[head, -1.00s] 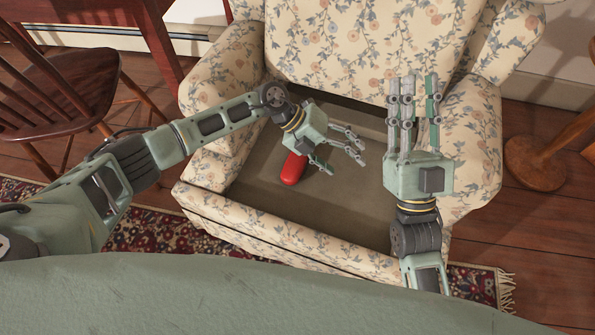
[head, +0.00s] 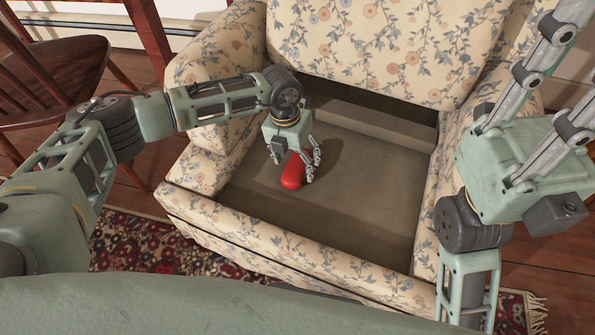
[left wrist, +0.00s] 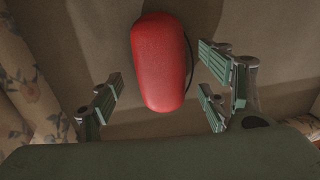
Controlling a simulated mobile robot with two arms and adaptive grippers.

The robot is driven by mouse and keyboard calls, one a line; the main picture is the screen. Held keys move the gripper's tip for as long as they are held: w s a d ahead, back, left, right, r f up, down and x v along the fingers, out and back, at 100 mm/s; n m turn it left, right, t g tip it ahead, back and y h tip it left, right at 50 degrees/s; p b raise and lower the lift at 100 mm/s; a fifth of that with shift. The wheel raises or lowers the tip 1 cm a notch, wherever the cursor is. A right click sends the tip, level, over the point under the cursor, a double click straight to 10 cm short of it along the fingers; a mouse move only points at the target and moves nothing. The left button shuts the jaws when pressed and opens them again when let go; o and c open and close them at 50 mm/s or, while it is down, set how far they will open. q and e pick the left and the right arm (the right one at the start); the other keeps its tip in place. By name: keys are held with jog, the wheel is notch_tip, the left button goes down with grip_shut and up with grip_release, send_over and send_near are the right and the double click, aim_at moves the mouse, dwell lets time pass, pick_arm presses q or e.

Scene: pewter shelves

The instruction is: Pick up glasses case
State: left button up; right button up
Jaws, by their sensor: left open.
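The red glasses case (head: 292,172) lies on the brown seat of the armchair, toward its left side. My left gripper (head: 294,160) points down over the case, and its upper part is hidden by the gripper in the head view. In the left wrist view the case (left wrist: 158,62) lies between the spread fingers of the left gripper (left wrist: 158,95), with gaps on both sides. The left gripper is open and holds nothing. My right gripper (head: 545,95) is raised at the right, near the camera, with its fingertips cut off by the picture edge.
The floral armchair has a left armrest (head: 215,75), a backrest (head: 390,45) and a front edge (head: 270,245) around the seat (head: 350,210). The seat right of the case is clear. A wooden chair (head: 60,75) stands at the left, and a patterned rug (head: 140,250) lies in front.

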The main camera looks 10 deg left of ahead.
pick_arm(q)
jog(key=shift+d+f, duration=0.15)
jog(key=shift+f, duration=0.7)
jog(key=shift+c, duration=0.2)
jog(key=c, duration=1.2)
jog(key=shift+r, duration=0.1)
jog(key=shift+c, duration=0.2)
